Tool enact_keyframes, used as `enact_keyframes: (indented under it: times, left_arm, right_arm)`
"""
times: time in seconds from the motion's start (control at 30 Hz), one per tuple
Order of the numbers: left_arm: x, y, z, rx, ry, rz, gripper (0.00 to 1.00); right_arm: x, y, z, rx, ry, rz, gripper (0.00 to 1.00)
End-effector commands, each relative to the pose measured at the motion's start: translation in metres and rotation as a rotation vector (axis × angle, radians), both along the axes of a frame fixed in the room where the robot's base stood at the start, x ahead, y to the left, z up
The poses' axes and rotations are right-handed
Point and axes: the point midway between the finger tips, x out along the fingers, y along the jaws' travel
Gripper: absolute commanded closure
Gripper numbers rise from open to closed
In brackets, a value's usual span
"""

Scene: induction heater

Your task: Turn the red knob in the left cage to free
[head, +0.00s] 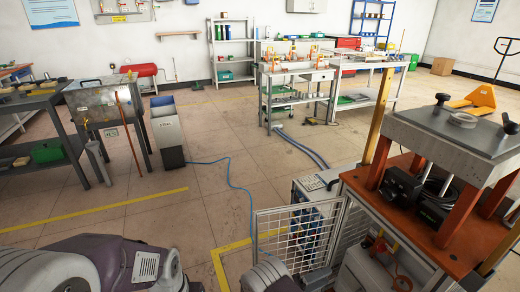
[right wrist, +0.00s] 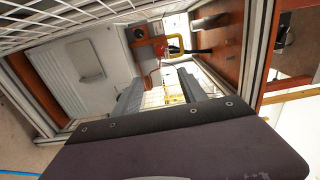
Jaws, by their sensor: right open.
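The left cage is an open-fronted frame with a white wire-mesh door (head: 290,242) swung open, under the orange bench at the lower right of the head view. Inside it, the right wrist view shows a small red knob (right wrist: 161,50) on a grey unit, beside a yellow bent handle (right wrist: 176,44). In the head view the knob is too small to tell apart for sure. My right gripper (right wrist: 160,94) is open and empty, its dark fingers pointing into the cage below the knob and apart from it. My left gripper is out of view.
The mesh (right wrist: 75,25) borders the upper left of the right wrist view, close to the arm. The orange bench (head: 430,222) carries a press above the cage. A blue cable (head: 232,172) runs across the floor.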

Motion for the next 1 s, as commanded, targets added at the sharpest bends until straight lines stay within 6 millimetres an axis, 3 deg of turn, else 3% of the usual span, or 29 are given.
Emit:
enact_keyframes:
  times: [0.33,0.57,0.67,0.8,0.9,1.0]
  left_arm:
    - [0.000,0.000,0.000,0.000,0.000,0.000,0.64]
    - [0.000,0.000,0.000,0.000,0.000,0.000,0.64]
    - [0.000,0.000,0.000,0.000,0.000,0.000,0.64]
    - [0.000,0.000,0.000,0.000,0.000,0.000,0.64]
    - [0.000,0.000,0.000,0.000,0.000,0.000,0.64]
    - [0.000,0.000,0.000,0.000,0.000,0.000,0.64]
  right_arm:
    - [0.030,-0.029,0.061,0.094,-0.145,-0.130,0.50]
    - [0.019,-0.068,0.122,0.191,-0.248,-0.308,0.50]
    - [-0.001,-0.089,0.145,0.284,-0.318,-0.430,0.50]
    - [-0.055,-0.114,0.165,0.509,-0.534,-0.690,0.50]
    - [-0.101,-0.111,0.165,0.703,-0.786,-0.933,0.50]
    - [-0.137,-0.092,0.156,0.858,-1.062,-1.184,0.50]
